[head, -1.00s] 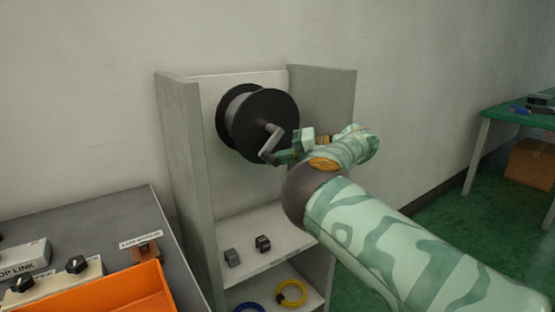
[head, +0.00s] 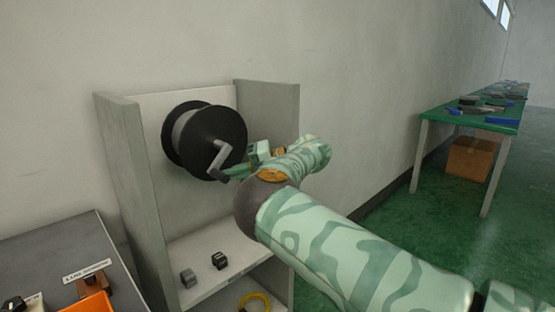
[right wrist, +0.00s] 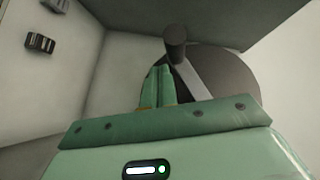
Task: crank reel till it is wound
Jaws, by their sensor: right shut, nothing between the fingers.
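The reel (head: 228,128) is a black-flanged spool with a grey drum, mounted at the top of a pale open cabinet. Its grey crank (head: 218,158) points downward on the front flange, with the handle at its lower end. In the right wrist view the crank arm (right wrist: 192,80) crosses the dark flange and its round handle (right wrist: 176,42) sticks out toward the camera. My right gripper (head: 238,173) is beside the crank handle. Its green fingers (right wrist: 158,86) are together and empty, just beside the handle; whether they touch it cannot be told. My left gripper is out of view.
The cabinet's side walls (head: 126,165) flank the reel. Two small dark blocks lie on the shelf (head: 234,272) below, with a yellow ring (head: 256,300) lower down. A grey bench (head: 50,260) stands at left.

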